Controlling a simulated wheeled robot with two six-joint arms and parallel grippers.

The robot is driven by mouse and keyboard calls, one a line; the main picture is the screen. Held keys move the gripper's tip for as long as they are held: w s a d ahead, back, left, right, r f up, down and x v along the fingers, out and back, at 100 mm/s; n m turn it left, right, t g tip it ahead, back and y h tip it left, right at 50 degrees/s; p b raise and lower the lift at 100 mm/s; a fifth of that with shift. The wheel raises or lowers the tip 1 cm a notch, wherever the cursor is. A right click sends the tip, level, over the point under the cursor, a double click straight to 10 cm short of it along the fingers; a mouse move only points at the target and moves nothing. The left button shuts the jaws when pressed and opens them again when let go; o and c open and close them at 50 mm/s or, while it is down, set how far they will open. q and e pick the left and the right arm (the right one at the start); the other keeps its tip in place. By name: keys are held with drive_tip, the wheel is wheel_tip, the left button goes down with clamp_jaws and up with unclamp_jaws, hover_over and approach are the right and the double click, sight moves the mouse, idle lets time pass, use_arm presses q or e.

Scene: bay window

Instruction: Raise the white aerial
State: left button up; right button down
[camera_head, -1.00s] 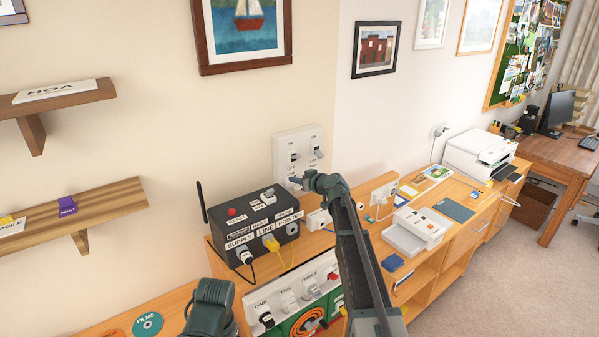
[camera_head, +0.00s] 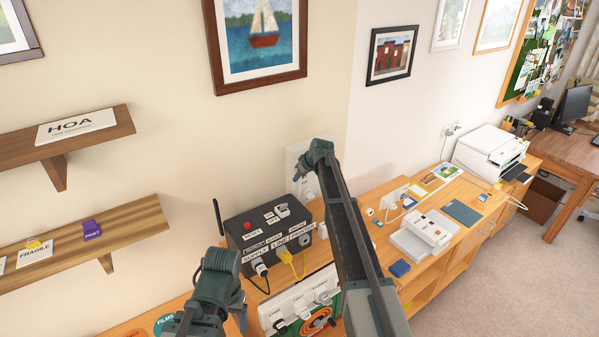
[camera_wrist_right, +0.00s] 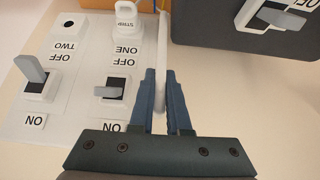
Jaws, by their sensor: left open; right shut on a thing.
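The white aerial (camera_wrist_right: 162,42) shows in the right wrist view as a thin white rod between the blue fingers of my right gripper (camera_wrist_right: 160,82). In the head view my right gripper (camera_head: 298,176) is in front of the white wall switch panel (camera_head: 294,156), and the aerial cannot be made out behind my arm. My left gripper (camera_head: 241,306) is low in the head view, left of the socket strip. It is open, with its fingers partly hidden by the arm, and nothing is seen in it.
A dark box (camera_head: 238,234) with labelled sockets, plugs and a black aerial (camera_head: 216,216) stands below the wall panel. A socket strip (camera_head: 290,305) is in front. In the wrist view, switches (camera_wrist_right: 112,91) lie left of the fingers.

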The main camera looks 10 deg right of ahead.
drive_tip(key=shift+w+a+g+p, duration=0.15)
drive_tip(key=shift+w+g+p, duration=0.15)
idle(0.4)
drive_tip(key=c, duration=0.9)
unclamp_jaws()
drive_tip(key=s+d+r+p, duration=0.1)
drive_tip(key=s, duration=0.3)
drive_tip(key=s+d+r+p, duration=0.1)
drive_tip(key=s+d+p, duration=0.1)
drive_tip(key=s, duration=0.3)
drive_tip(key=s+d+r+p, duration=0.1)
drive_tip(key=s+d+r, duration=0.1)
drive_tip(key=s, duration=0.2)
drive_tip(key=shift+s+r, duration=0.1)
drive_tip(key=shift+s, duration=0.2)
